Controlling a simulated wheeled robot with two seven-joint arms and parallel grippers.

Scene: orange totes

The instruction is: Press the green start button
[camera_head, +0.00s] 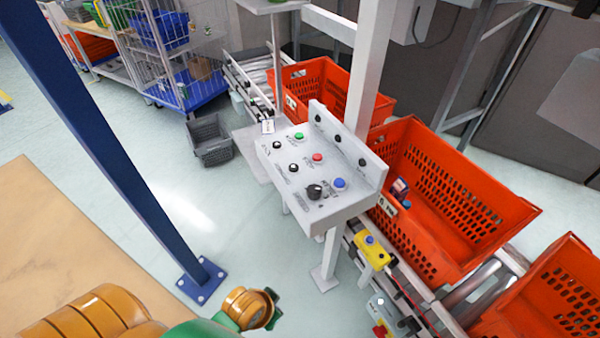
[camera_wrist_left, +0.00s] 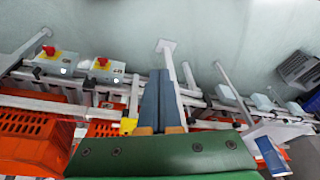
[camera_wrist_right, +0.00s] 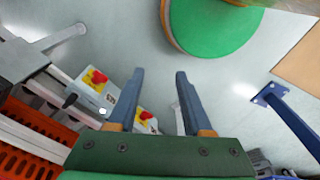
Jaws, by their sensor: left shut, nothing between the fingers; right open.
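The green start button (camera_head: 299,136) sits on a light grey control panel (camera_head: 276,172), near its far edge. A red button (camera_head: 317,157), a blue button (camera_head: 339,183) and several black knobs share the panel. My left gripper (camera_wrist_left: 160,72) is shut and empty, with its fingers together above the conveyor frame. My right gripper (camera_wrist_right: 160,74) is open and empty, with bare floor between its fingertips. Neither gripper's fingers show in the head view, so their distance from the green button cannot be told. I cannot make out the green button in either wrist view.
Orange totes (camera_head: 530,212) line the conveyor behind and right of the panel. A yellow button box (camera_head: 372,250) sits below it. A blue post (camera_head: 95,130) stands at left and a grey bin (camera_head: 209,150) on the floor. The floor between post and panel is clear.

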